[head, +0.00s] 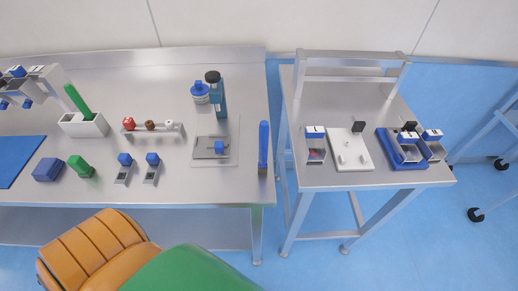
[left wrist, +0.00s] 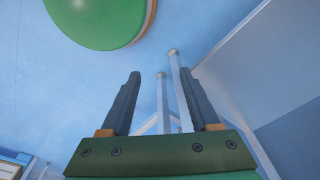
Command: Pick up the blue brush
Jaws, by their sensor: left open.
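The blue brush (head: 264,145) is at the right end of the left steel table, close to its right edge, in the head view. Its long blue handle points away from me and its darker end is near the table's front edge. My left gripper (left wrist: 164,90) shows in the left wrist view, with two dark fingers spread apart and nothing between them. It points at blue floor and metal legs, and the brush is not seen there. Neither gripper shows in the head view.
The left table (head: 215,185) also holds a blue bottle (head: 218,100), a thin plate with a small blue-topped tool (head: 219,147), a white holder (head: 84,126) and small scoops. A gap separates it from the right table (head: 320,100), which bears a white board (head: 349,150) and a blue tray.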

